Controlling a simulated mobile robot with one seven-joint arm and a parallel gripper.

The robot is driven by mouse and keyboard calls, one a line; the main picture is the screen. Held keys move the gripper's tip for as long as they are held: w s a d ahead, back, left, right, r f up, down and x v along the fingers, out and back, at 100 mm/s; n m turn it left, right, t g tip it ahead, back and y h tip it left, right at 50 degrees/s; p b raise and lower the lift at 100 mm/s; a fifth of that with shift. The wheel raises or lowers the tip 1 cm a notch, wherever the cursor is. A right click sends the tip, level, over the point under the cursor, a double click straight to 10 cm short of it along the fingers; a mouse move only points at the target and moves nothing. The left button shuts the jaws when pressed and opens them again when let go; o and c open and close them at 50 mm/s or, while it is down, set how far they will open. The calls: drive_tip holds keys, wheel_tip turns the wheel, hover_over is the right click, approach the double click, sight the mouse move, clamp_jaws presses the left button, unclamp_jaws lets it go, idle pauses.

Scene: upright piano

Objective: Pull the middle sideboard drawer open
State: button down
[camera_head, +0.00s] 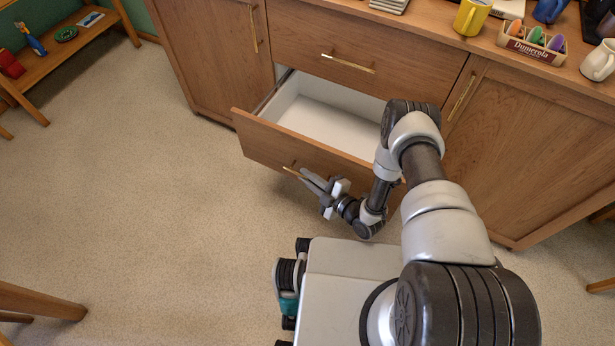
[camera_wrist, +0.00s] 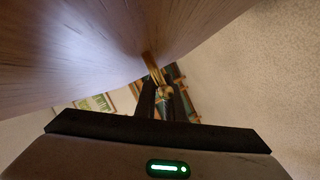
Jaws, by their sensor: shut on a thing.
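The wooden sideboard (camera_head: 540,135) has a drawer (camera_head: 320,128) below the top drawer (camera_head: 375,50) that stands well out, showing its white, empty inside. Its brass bar handle (camera_head: 293,171) is partly hidden by my gripper. My gripper (camera_head: 304,176) is in front of the drawer's face, shut on this handle. In the wrist view the brass handle (camera_wrist: 151,62) runs from the wood front to between the dark fingers of my gripper (camera_wrist: 158,82). The top drawer is shut. My arm hides the right part of the open drawer's front.
Cupboard doors flank the drawers, the left one (camera_head: 212,60) and the right one (camera_head: 535,150) shut. A yellow mug (camera_head: 472,16), a small box (camera_head: 533,43) and a white mug (camera_head: 600,62) stand on top. Carpet (camera_head: 130,180) to the left is clear.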

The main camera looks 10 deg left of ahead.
drive_tip(key=shift+s, duration=0.1)
idle(0.3)
drive_tip(key=c, duration=1.8)
unclamp_jaws()
drive_tip(key=shift+c, duration=0.2)
